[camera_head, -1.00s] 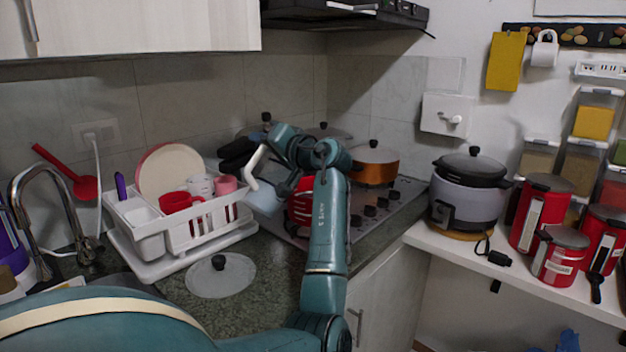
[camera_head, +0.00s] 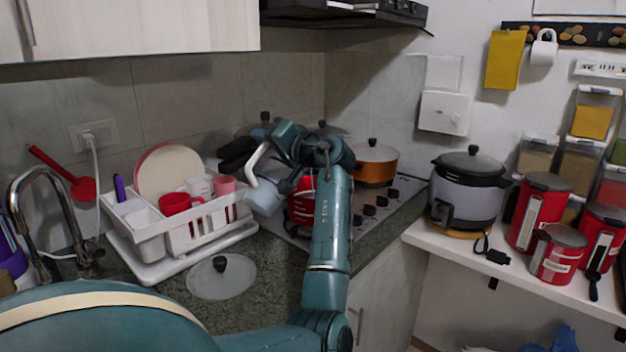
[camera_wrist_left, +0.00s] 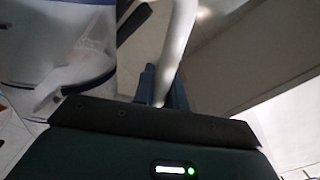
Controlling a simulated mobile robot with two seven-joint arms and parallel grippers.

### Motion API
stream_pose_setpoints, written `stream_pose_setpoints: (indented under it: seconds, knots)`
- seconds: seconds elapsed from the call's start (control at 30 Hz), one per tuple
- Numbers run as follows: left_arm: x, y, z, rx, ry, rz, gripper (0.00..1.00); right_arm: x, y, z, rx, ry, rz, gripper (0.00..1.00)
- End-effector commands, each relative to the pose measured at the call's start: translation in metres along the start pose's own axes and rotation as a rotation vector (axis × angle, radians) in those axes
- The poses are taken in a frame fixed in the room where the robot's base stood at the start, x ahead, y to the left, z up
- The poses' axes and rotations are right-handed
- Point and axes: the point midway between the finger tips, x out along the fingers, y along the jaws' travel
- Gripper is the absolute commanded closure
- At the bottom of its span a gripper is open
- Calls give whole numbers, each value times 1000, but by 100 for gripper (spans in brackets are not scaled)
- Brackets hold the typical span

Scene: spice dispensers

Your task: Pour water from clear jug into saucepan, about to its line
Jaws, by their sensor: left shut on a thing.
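The clear jug (camera_head: 264,197) hangs tilted over the left edge of the stove in the head view. My left gripper (camera_head: 272,148) is shut on its white handle (camera_head: 256,163). In the left wrist view the jug (camera_wrist_left: 62,45) is see-through with a blue rim, and the pale handle (camera_wrist_left: 176,50) runs up from between the fingers (camera_wrist_left: 162,90). A red pot (camera_head: 301,204), which may be the saucepan, stands on the stove just right of the jug, partly behind my arm. Its inside, its line and the water level cannot be made out. My right gripper is not in view.
A copper pot (camera_head: 374,167) with a lid stands further back on the stove (camera_head: 392,207). A white dish rack (camera_head: 195,238) with cups is left of the jug. A glass lid (camera_head: 221,280) lies on the counter. A range hood (camera_head: 345,14) hangs above.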

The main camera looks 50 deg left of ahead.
Motion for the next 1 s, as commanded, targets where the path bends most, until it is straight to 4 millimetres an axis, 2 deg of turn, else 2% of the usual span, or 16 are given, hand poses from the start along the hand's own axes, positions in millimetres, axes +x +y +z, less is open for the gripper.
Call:
stream_pose_setpoints:
  seconds: [1.0]
  knots:
    - [-8,-3,-7,39,0,-5,100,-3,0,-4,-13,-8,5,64]
